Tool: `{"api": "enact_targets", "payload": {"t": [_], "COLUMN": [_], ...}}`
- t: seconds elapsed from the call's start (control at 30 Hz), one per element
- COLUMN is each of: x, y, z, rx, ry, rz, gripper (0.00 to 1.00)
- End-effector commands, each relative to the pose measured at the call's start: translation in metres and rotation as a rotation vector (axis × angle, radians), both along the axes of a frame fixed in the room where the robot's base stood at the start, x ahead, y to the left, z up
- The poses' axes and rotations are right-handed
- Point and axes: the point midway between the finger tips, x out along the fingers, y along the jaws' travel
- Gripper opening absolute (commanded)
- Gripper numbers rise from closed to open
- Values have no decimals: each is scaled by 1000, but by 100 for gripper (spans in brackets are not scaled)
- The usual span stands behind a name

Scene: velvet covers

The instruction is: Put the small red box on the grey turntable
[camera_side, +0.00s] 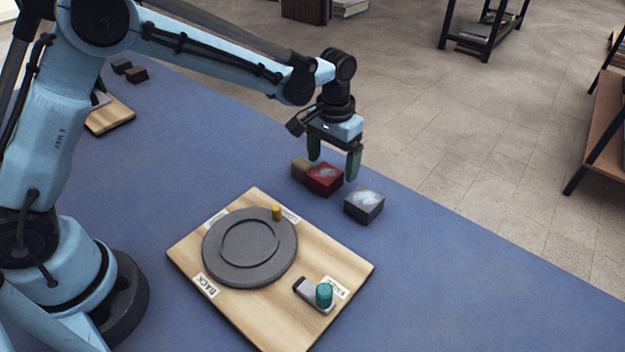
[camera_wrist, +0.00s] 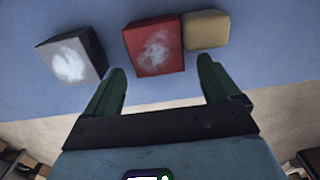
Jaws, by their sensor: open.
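The small red box (camera_side: 325,179) sits on the blue table near its far edge, with a pale patch on its top. It also shows in the wrist view (camera_wrist: 154,47), ahead of and between my fingertips. My gripper (camera_side: 335,168) is open and empty, pointing down just above and behind the red box; its green fingers (camera_wrist: 160,82) show in the wrist view. The grey turntable (camera_side: 250,274) is a round disc on a wooden board (camera_side: 190,258), in front of and left of the box. Nothing rests on the disc.
A tan block (camera_side: 301,168) stands against or very close to the red box's left side. A dark grey box (camera_side: 364,206) with a pale top stands to its right. The board carries a yellow peg (camera_side: 277,213) and a teal knob (camera_side: 324,295).

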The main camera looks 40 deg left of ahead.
Motion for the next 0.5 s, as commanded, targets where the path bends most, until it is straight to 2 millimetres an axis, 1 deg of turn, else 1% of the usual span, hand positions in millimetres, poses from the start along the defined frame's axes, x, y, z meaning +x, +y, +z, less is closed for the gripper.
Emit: {"api": "enact_targets", "payload": {"t": [0.03,0.1,0.33,0.37,0.5], "x": [0,0,0,0,0], "y": [0,0,0,0,0], "z": [-5,-10,-11,-11,-11], "rx": [0,0,0,0,0], "ry": [0,-1,-1,0,0], "rz": [0,0,0,0,0], "gripper": [89,89,89,88,66]}}
